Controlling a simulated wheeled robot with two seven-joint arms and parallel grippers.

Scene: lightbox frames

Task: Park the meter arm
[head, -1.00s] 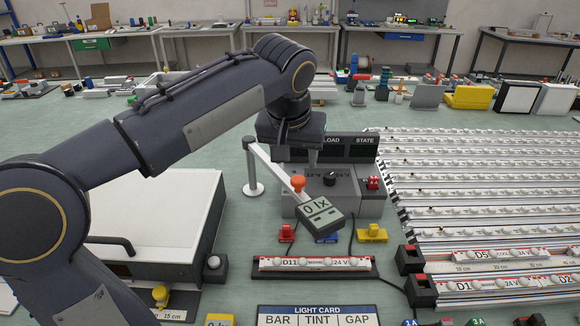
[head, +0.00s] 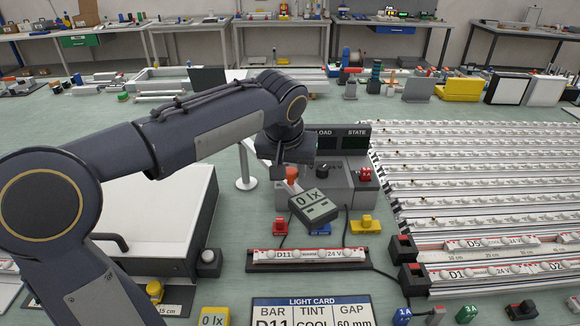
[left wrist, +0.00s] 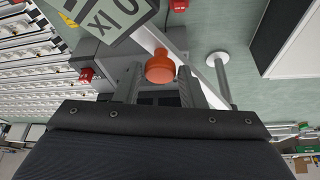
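The meter arm is a pale bar on a white post (head: 246,168), with an orange knob (head: 292,176) and a grey meter head (head: 313,206) reading "0 lx" at its free end. My left gripper (head: 290,168) is just above the knob, pointing down, and hides part of the bar. In the left wrist view the orange knob (left wrist: 160,68) shows between the two spread fingers (left wrist: 160,88), with gaps at both sides. The bar (left wrist: 208,88) and post (left wrist: 219,75) show at the right. My right gripper is out of view.
A grey console (head: 340,190) stands behind the meter head. The D11 strip (head: 307,266) and light card (head: 311,303) lie in front. A large white-topped box (head: 165,215) is at left. Rows of light strips (head: 470,180) fill the right. Green table shows between.

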